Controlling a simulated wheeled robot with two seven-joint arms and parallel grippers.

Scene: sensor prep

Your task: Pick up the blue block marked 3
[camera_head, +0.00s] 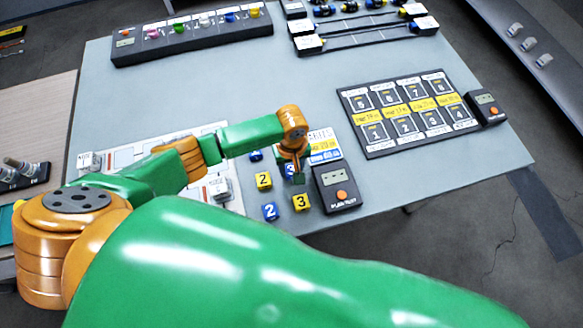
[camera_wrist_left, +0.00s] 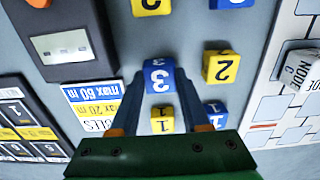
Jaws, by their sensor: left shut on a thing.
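The blue block marked 3 (camera_wrist_left: 158,76) sits between the fingers of my left gripper (camera_wrist_left: 160,88) in the left wrist view, its number facing the camera. In the head view my left gripper (camera_head: 293,172) points down at the table beside the timer box, shut on this block (camera_head: 290,169), which is mostly hidden by the fingers. I cannot tell whether the block touches the table. My right gripper is not in view.
Close by are a yellow 3 (camera_head: 301,202), blue 2 (camera_head: 270,211), yellow 2 (camera_head: 263,180), blue 1 (camera_wrist_left: 215,113) and yellow 1 (camera_wrist_left: 162,120). A dark timer box (camera_head: 336,188) stands right of them. A numbered mat (camera_head: 375,149) lies further right. The table's middle is clear.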

